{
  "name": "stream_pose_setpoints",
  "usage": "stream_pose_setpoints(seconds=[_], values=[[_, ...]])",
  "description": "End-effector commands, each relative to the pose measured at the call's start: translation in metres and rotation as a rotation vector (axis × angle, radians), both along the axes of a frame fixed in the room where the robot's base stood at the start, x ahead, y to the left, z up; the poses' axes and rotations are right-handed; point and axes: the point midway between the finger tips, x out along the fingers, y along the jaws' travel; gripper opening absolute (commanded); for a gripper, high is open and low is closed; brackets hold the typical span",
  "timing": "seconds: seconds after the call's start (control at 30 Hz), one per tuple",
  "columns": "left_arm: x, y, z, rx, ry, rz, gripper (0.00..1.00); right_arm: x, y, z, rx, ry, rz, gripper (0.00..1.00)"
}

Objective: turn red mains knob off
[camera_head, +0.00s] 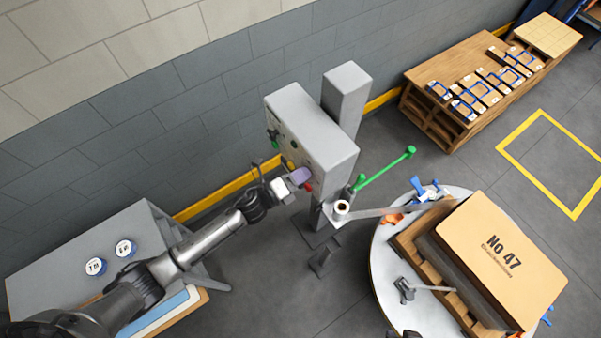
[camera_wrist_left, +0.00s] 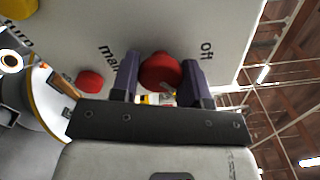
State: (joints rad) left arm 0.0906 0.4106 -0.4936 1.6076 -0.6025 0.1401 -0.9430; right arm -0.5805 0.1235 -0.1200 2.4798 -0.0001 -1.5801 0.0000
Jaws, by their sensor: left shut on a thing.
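The red mains knob (camera_wrist_left: 160,72) is on the face of a grey control box (camera_head: 325,140), between the printed words "main" and "off" in the left wrist view. My left gripper (camera_wrist_left: 162,80) has its two dark purple fingers on either side of the knob and is shut on it. In the head view my left gripper (camera_head: 299,177) reaches the lower part of the box's front, and it hides the knob there. My right gripper does not show in either view.
A smaller red button (camera_wrist_left: 90,82) and a yellow part (camera_wrist_left: 18,8) are near the knob. A round turntable (camera_head: 380,262) carries a large box marked No 47 (camera_head: 502,255). A green lever (camera_head: 385,168) sticks out beside the post. A wooden bench (camera_head: 450,75) stands behind.

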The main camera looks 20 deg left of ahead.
Motion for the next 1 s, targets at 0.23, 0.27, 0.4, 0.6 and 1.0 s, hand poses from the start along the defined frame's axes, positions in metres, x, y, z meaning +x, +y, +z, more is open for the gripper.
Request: stream_pose_setpoints(seconds=[0.23,0.27,0.4,0.6,1.0], values=[[0.000,0.000,0.002,-0.195,0.130,0.001,0.18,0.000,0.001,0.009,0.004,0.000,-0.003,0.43],[0.000,0.000,0.002,-0.218,0.145,0.001,0.18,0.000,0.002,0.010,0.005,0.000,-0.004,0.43],[0.000,0.000,0.002,-0.329,0.218,0.000,0.18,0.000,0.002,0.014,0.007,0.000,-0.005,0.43],[0.000,0.000,0.002,-0.483,0.320,0.000,0.18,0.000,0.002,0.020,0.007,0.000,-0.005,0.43],[0.000,0.000,0.002,-0.716,0.475,0.000,0.18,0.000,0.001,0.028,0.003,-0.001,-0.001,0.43]])
